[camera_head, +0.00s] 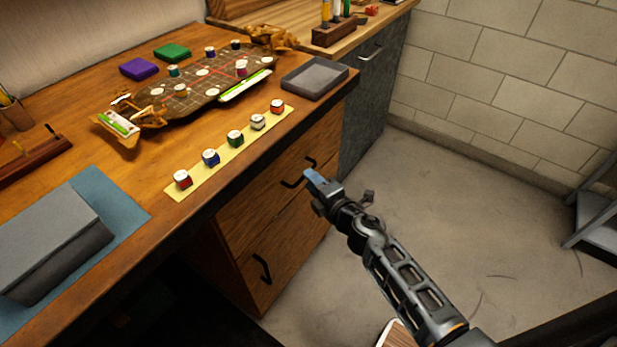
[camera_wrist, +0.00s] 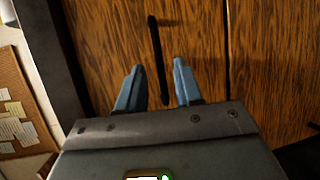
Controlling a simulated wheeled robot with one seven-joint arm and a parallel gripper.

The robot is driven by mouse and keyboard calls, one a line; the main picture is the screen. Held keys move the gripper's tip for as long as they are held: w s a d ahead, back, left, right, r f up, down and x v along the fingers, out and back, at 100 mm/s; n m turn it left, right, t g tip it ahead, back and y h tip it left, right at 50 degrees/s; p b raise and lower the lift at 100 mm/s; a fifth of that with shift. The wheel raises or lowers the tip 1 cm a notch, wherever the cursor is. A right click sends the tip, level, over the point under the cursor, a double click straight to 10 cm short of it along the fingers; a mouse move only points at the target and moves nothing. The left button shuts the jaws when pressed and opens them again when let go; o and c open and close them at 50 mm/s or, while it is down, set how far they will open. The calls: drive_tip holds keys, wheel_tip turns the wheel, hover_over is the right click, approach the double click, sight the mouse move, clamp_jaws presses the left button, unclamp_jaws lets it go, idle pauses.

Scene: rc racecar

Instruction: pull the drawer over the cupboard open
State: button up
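The wooden drawer (camera_head: 250,209) is under the desktop and looks shut. Its dark bar handle (camera_head: 292,183) is partly beside my gripper in the head view. The cupboard (camera_head: 290,243) below it has its own dark handle (camera_head: 262,270). My gripper (camera_head: 313,181) is just in front of the drawer. In the wrist view, the fingers of my gripper (camera_wrist: 158,88) are open, with the drawer handle (camera_wrist: 156,50) between them in the picture. The wood drawer front (camera_wrist: 198,40) fills the middle. I cannot tell whether the fingers touch the handle.
A grey cabinet (camera_head: 368,110) stands behind. The floor (camera_head: 470,215) right of the desk is mostly clear.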

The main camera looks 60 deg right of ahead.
drive_tip(key=shift+x, duration=1.2)
drive_tip(key=shift+c, duration=0.4)
clamp_jaws()
drive_tip(key=shift+f, duration=0.1)
